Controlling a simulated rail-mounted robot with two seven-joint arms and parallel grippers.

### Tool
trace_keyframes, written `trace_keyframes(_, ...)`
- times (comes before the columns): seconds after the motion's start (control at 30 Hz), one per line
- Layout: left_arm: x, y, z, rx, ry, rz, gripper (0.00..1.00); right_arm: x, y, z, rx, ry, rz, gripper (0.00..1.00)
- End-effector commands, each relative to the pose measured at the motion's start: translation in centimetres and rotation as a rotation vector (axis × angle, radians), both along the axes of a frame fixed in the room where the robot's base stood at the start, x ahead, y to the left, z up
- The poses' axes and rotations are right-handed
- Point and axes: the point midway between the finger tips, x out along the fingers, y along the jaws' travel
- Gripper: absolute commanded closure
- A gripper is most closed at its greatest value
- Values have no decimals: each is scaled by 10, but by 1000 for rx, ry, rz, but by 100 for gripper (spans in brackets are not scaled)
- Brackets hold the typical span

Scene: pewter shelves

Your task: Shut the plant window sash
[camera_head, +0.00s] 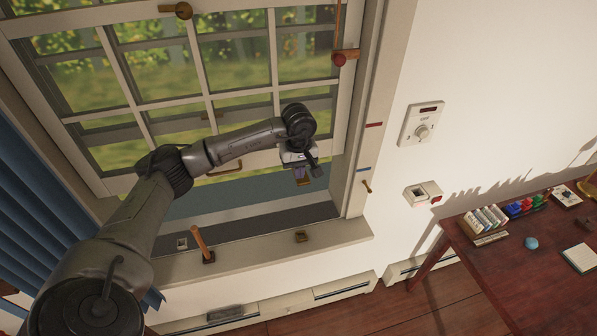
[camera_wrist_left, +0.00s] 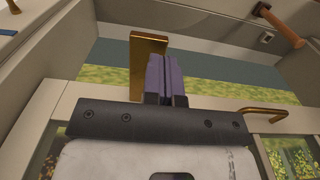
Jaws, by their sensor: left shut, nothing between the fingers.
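The white-framed window sash (camera_head: 125,184) stands raised, with an open gap between its bottom rail and the sill (camera_head: 330,231). A brass pull handle (camera_head: 225,168) is on the bottom rail; a brass handle also shows in the left wrist view (camera_wrist_left: 263,112). My left gripper (camera_head: 301,180) is in front of the rail's right end, with its purple fingers shut and empty. In the left wrist view, the fingers (camera_wrist_left: 165,75) are right beside an upright brass plate (camera_wrist_left: 148,42); I cannot tell whether they touch. My right gripper is out of view.
A blue curtain (camera_head: 25,200) hangs left. A cluttered desk (camera_head: 490,262) stands right.

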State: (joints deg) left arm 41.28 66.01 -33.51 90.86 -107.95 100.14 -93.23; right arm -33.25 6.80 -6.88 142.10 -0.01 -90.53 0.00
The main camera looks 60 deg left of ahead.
Motion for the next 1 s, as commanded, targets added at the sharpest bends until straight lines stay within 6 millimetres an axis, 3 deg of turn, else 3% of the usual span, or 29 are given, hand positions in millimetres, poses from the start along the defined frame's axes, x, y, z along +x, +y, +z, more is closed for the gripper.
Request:
trace_keyframes(0.2,0,0,-13,-1,1,0,100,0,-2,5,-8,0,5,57)
trace_keyframes(0.73,0,0,-22,-1,0,0,100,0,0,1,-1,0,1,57)
trace_keyframes(0.87,0,0,-43,-1,0,0,100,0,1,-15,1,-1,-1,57)
trace_keyframes(1.0,0,0,-83,0,2,0,100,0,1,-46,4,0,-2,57)
